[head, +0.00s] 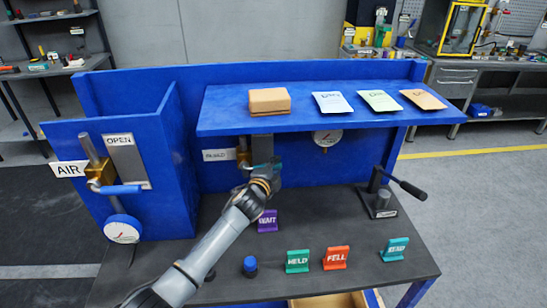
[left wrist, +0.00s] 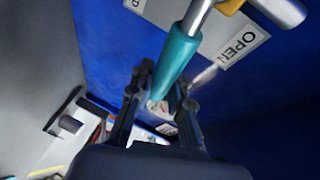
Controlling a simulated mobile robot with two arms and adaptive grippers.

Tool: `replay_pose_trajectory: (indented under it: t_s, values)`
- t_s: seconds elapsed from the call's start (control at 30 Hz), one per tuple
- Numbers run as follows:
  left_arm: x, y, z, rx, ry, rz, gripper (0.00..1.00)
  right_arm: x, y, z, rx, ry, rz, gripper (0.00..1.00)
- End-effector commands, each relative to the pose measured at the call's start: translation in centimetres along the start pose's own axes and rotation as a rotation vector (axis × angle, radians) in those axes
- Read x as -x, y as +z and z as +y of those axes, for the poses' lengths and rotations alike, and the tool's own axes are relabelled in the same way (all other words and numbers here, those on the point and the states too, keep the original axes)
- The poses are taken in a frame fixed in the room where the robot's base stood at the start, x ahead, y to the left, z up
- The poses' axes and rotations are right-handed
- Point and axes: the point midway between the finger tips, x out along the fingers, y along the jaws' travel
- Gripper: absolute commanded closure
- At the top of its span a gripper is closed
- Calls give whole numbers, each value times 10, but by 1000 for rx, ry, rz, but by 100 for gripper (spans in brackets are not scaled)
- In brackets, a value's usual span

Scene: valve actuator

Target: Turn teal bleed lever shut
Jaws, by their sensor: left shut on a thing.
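The teal bleed lever (left wrist: 178,58) hangs from a metal pipe (left wrist: 277,8) in the left wrist view. Its lower end lies between the fingers of my left gripper (left wrist: 163,92), which is shut on it. In the head view my left gripper (head: 266,172) is at the bleed valve under the blue shelf and hides most of the lever. An OPEN plate (left wrist: 240,46) is beside the lever in the left wrist view. My right gripper is not in view.
The blue shelf (head: 220,112) overhangs the valve and bears a brown box (head: 269,100) and several packets. A blue-handled air valve (head: 121,189) is at left. A black-handled lever (head: 399,184) and several coloured signs, including WAIT (head: 267,220), stand on the dark bench.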

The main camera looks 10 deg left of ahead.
Motion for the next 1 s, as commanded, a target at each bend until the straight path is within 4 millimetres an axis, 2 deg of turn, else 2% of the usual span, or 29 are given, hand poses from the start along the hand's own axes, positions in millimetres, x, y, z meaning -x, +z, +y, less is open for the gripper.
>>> replay_pose_trajectory:
  t_s: [0.3, 0.8, 0.83, 0.9, 0.93, 1.0]
  values:
    - [-2, 2, 10, -96, 41, -29, 100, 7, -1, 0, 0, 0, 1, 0]
    - [-2, 3, 13, -114, 50, -35, 100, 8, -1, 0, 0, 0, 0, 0]
    - [-2, 3, 13, -114, 50, -35, 77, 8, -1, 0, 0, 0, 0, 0]
    - [-2, 3, 13, -114, 50, -35, 63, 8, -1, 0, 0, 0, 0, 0]
    - [-2, 3, 13, -113, 49, -35, 57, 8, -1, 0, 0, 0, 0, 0]
    - [-2, 3, 13, -112, 49, -34, 57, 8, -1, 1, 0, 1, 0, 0]
